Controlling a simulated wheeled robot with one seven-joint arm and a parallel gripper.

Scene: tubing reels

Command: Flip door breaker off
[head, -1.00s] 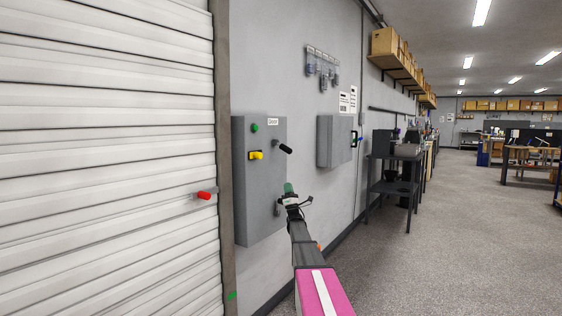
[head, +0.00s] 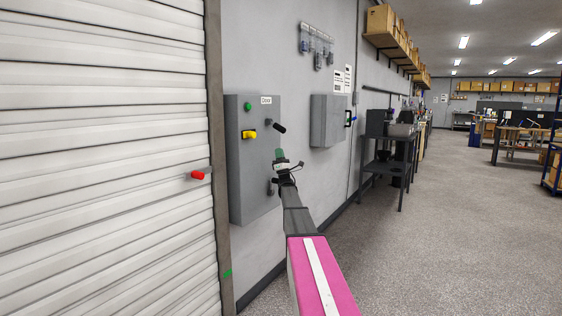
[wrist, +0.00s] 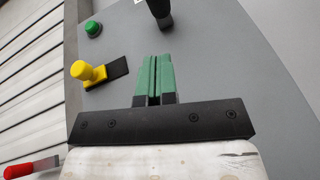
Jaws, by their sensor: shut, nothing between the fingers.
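The grey door box (head: 245,180), labelled "Door", hangs on the wall beside the roller shutter. Its black lever (head: 279,127) sticks out from the upper right and also shows at the top edge of the wrist view (wrist: 160,12). A yellow switch (head: 249,134) on a black base and a green button (head: 248,106) sit to its left. My gripper (head: 279,153), with green fingers, is shut and empty in front of the box, just below the lever. In the wrist view the fingers (wrist: 154,78) point toward the lever, with a small gap seen between them. Contact cannot be told.
The white roller shutter (head: 100,150) with a red handle (head: 198,175) stands at the left. A second grey box (head: 327,121) is on the wall to the right, with a dark shelf stand (head: 385,165) beyond. The floor (head: 440,220) at right is open.

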